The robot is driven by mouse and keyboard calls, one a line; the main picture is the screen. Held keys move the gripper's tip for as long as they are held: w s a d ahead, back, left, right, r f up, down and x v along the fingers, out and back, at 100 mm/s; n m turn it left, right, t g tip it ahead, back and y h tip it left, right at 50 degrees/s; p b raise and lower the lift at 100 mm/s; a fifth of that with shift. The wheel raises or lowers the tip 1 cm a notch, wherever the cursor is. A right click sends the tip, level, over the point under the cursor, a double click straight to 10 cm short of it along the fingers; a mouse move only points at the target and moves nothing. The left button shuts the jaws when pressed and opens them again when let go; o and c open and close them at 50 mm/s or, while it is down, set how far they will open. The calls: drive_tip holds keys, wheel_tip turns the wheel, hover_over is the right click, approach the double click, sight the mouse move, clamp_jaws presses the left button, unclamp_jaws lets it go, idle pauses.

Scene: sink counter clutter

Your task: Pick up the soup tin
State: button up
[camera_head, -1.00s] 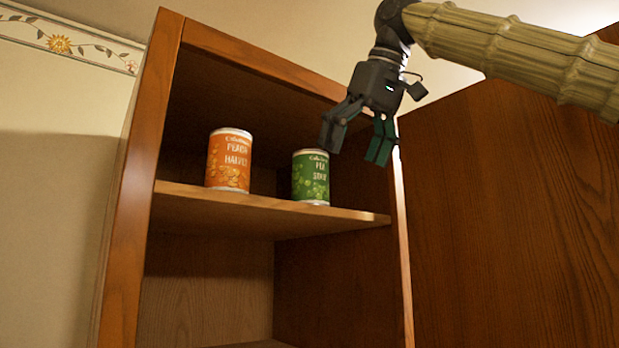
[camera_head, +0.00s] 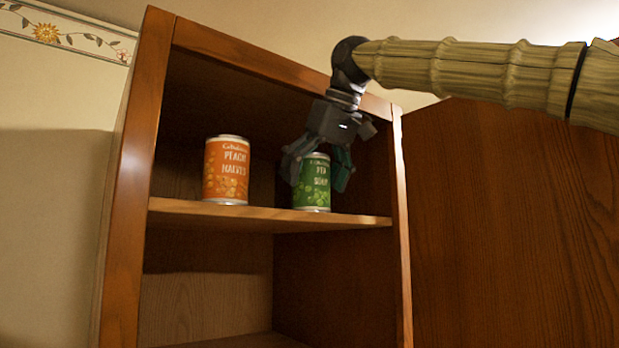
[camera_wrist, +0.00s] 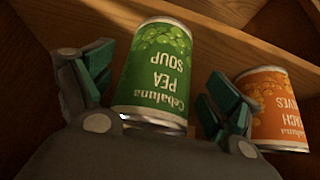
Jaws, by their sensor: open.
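The soup tin (camera_head: 311,186) is green, labelled pea soup, and stands upright on the cabinet shelf toward the right. My gripper (camera_head: 317,180) is open, with its fingers on either side of the tin's upper part. In the wrist view the soup tin (camera_wrist: 156,75) appears upside down between the two open fingers of my gripper (camera_wrist: 155,95).
An orange peach tin (camera_head: 226,170) stands on the same shelf to the left; it also shows beside the right finger in the wrist view (camera_wrist: 275,105). The shelf (camera_head: 260,216) has cabinet sides at left and right and a top frame above. A brown wooden panel (camera_head: 500,220) stands at right.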

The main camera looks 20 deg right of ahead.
drive_tip(key=shift+w+f, duration=0.25)
drive_tip(key=shift+f, duration=0.1)
drive_tip(key=shift+w+d+f, duration=0.15)
drive_tip(key=shift+d+f, duration=0.1)
drive_tip(key=shift+f, duration=0.1)
drive_tip(key=shift+a+r, duration=0.1)
drive_tip(key=shift+a, duration=0.2)
drive_tip(key=c, duration=0.7)
drive_tip(key=shift+d, duration=0.15)
drive_tip(key=c, duration=0.8)
drive_tip(key=shift+o, duration=0.2)
drive_tip(key=shift+b, duration=0.65)
